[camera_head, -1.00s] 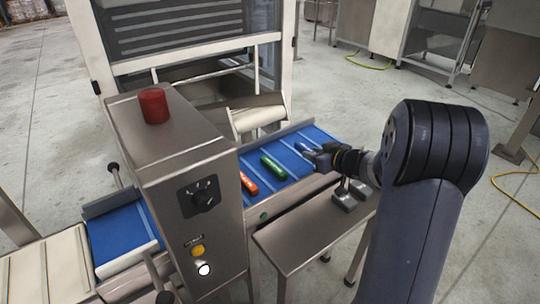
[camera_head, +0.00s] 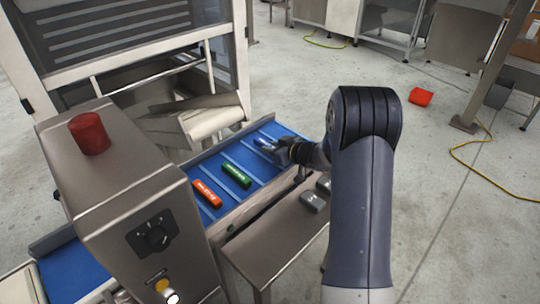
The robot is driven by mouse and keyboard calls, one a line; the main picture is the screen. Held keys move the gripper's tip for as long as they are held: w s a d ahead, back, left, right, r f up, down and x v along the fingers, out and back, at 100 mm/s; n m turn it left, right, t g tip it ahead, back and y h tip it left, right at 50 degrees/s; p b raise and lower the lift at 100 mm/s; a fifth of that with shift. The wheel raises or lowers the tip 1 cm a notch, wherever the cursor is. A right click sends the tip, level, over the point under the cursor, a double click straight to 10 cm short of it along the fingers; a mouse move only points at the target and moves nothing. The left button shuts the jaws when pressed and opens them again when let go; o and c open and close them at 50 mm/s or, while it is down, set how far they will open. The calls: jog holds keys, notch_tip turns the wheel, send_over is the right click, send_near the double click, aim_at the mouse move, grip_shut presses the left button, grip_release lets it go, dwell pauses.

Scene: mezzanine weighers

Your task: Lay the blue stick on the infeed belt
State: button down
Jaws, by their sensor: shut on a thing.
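My gripper (camera_head: 274,149) is at the far right end of the blue infeed belt (camera_head: 262,173). It is shut on the blue stick (camera_head: 264,143), which shows only in part beyond the fingers. The stick is over or on the belt; I cannot tell whether it touches the surface. A green stick (camera_head: 236,175) and an orange stick (camera_head: 207,193) lie on the belt to the left, apart from each other, with raised light-blue bars across the belt between them.
A steel cabinet with a red knob-like top (camera_head: 89,133) stands at the left front. A steel side table (camera_head: 268,246) with grey blocks (camera_head: 313,202) lies in front of the belt. A red bin (camera_head: 421,96) and a yellow cable (camera_head: 478,165) are on the floor to the right.

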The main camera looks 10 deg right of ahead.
jog(key=shift+f, duration=1.15)
jog(key=shift+f, duration=0.2)
jog(key=c, duration=1.2)
grip_release()
jog(key=shift+r, duration=0.25)
jog(key=v, duration=1.2)
jog(key=shift+p, duration=0.4)
